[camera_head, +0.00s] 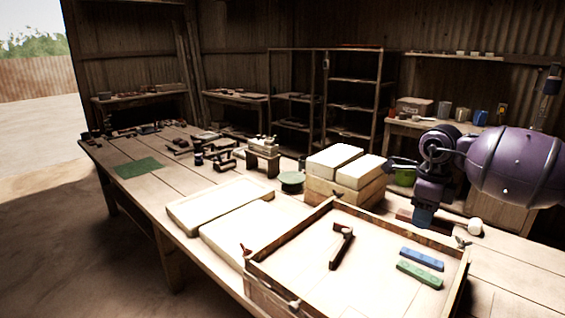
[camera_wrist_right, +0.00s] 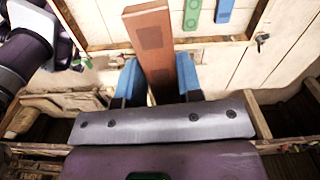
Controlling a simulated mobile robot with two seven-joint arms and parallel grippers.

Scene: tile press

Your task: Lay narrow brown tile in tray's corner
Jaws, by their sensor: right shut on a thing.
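The narrow brown tile (camera_wrist_right: 150,38) is between the blue fingers of my right gripper (camera_wrist_right: 158,80), which is shut on it. In the wrist view its far end overlaps the tray's rim in the picture. In the head view my right gripper (camera_head: 424,216) is just beyond the tray's far right rim, with a brown strip partly hidden behind it. The wooden tray (camera_head: 291,231) lies on the front of the table. A blue tile (camera_head: 422,259) and a green tile (camera_head: 419,275) lie in its right part.
A dark L-shaped tool (camera_head: 341,246) lies in the tray. Pale slabs (camera_head: 220,203) lie left of the tray, and stacked pale blocks (camera_head: 345,175) stand behind it. The tray's middle front is bare.

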